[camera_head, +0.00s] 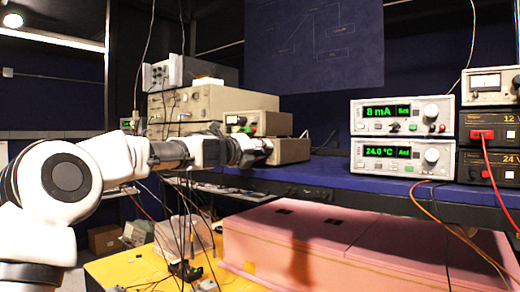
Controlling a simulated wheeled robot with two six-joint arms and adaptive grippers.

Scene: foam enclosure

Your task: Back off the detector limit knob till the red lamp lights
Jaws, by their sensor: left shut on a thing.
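My left gripper (262,149) reaches in from the left, at the front of a low beige instrument box (291,151) on the blue bench. Its fingers are shut at the box front, on what I take to be the detector limit knob, which they hide. I cannot read the knob's setting. No lit red lamp can be made out on the part of this box that shows. My right gripper is out of view.
Two white units, reading 8 mA (400,116) and 24.0 °C (400,157), stand at right beside black supplies (488,128). A pink foam enclosure (340,235) fills the front; cables hang below my arm.

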